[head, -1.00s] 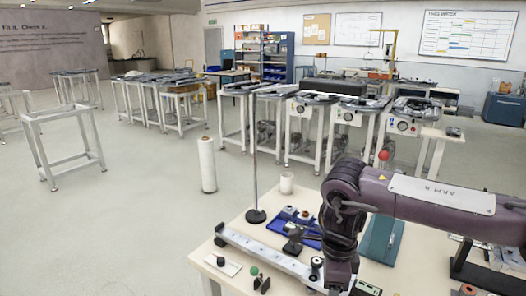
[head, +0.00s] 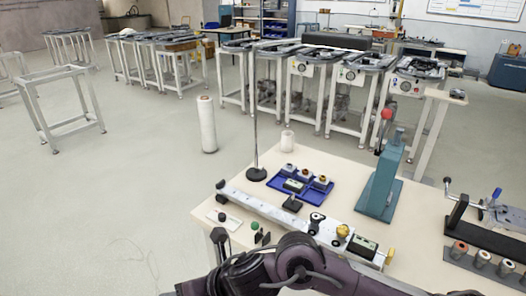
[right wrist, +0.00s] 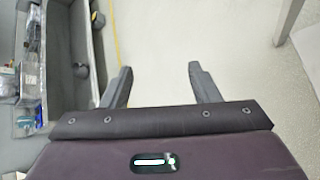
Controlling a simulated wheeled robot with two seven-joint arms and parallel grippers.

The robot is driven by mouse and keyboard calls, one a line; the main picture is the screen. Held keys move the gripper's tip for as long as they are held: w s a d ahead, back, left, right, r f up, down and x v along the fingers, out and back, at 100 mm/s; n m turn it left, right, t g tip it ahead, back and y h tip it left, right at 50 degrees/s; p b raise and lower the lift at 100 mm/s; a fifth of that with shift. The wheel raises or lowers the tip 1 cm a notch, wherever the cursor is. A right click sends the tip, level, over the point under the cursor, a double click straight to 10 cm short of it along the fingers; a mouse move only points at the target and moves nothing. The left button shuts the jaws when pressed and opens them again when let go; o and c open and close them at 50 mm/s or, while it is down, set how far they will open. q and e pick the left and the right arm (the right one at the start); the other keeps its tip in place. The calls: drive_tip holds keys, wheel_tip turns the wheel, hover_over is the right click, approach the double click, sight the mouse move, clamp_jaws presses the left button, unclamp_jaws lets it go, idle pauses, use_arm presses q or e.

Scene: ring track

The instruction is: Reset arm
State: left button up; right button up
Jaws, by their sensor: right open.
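My right gripper (right wrist: 163,84) shows in the right wrist view with its two grey fingers apart and nothing between them. Pale floor lies beyond the fingers. My purple arm (head: 300,270) crosses the bottom of the head view, in front of the near edge of the workbench (head: 335,195); its gripper is not visible there. My left gripper is not in view.
The workbench carries a metal rail (head: 275,218), a blue tray (head: 300,184) with small parts, a teal press (head: 382,180) with a red knob, and a dark rack (head: 482,262) of cylinders. A white roll (head: 207,125) stands on open floor at left.

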wheel_tip(320, 180, up, 4)
drive_tip(key=m+t+y, duration=0.1)
drive_tip(key=m+t, duration=0.2)
drive_tip(key=m, duration=0.5)
drive_tip(key=w+d+f+m+t+h, duration=0.1)
drive_tip(key=w+d+m+t+h, duration=0.1)
drive_tip(key=d+m, duration=0.6)
drive_tip(key=w+d+f+m+t+h, duration=0.1)
drive_tip(key=w+d+m+h, duration=0.15)
drive_tip(key=d+m, duration=0.5)
drive_tip(key=s+d+f+m+g+h, duration=0.3)
drive_tip(key=s+d+f+m, duration=0.2)
drive_tip(key=s+d+m, duration=0.35)
drive_tip(key=s+d+f+m+g+h, duration=0.25)
drive_tip(key=s+d+f+m, duration=0.3)
drive_tip(key=d+m, duration=0.45)
wheel_tip(320, 180, down, 32)
drive_tip(key=s+d+n+g, duration=0.1)
drive_tip(key=s+n, duration=0.1)
drive_tip(key=s+d+f, duration=0.1)
drive_tip(key=s+f, duration=0.7)
drive_tip(key=s, duration=0.1)
drive_tip(key=s+d+f+g, duration=0.1)
drive_tip(key=s+d+f, duration=0.1)
drive_tip(key=s+f, duration=0.6)
drive_tip(key=shift+s+d+f+h, duration=0.25)
drive_tip(key=shift+s+h, duration=0.15)
drive_tip(key=shift+s, duration=0.6)
